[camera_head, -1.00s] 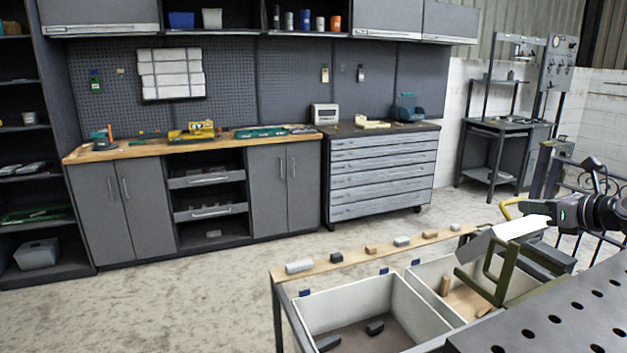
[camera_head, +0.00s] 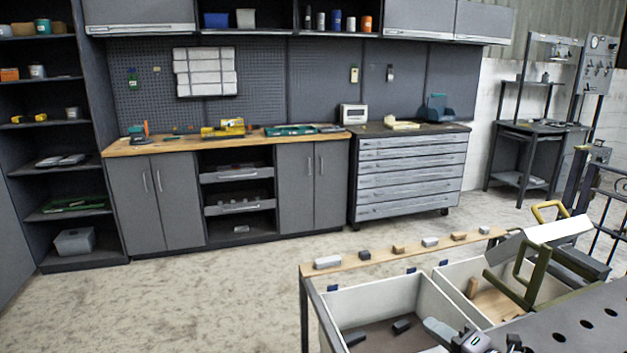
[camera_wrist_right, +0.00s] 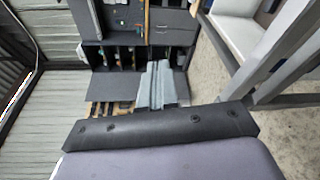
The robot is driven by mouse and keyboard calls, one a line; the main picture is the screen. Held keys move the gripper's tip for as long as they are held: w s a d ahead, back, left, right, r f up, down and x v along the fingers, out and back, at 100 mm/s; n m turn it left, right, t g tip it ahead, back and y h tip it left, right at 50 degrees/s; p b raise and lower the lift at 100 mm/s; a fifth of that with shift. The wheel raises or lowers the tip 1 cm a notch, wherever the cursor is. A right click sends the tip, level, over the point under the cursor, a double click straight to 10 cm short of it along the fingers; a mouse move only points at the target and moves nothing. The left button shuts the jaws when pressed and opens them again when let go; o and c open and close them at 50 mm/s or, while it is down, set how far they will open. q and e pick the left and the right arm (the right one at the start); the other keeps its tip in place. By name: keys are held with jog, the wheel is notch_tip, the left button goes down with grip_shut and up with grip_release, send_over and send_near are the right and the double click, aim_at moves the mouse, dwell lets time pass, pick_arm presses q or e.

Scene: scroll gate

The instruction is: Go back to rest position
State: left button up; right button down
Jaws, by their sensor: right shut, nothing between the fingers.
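My right gripper (camera_head: 436,328) is at the bottom edge of the head view, in front of the near wall of the white bins. It is shut and empty. Its fingers also show in the right wrist view (camera_wrist_right: 157,82), with nothing between them. Part of its arm is cut off by the frame. My left gripper is not in the head view. The olive tubular frame (camera_head: 533,278) with a white sloped plate (camera_head: 557,230) stands over the right bin, apart from my gripper.
A left bin (camera_head: 335,315) holds dark blocks and a right bin (camera_head: 455,275) holds wooden ones. Several small blocks lie on a wooden ledge (camera_head: 375,258) behind them. A perforated dark table (camera_head: 570,325) is at lower right. Open floor (camera_head: 200,300) lies to the left.

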jog(key=s+a+f+m+g+h, duration=0.1)
jog(key=s+f+m+h, duration=0.1)
jog(key=s+f+m, duration=0.3)
jog(key=s+a+f+m+g+h, duration=0.1)
jog(key=s+f+m, duration=0.4)
jog(key=s+m, duration=0.6)
jog(key=s+a+f+m+g+h, duration=0.2)
jog(key=s+f+m, duration=0.3)
jog(key=s, duration=0.9)
jog(key=m+h, duration=0.1)
jog(key=m, duration=0.2)
jog(key=shift+a, duration=0.4)
jog(key=shift+w+a+f, duration=0.1)
jog(key=shift+w+a, duration=0.05)
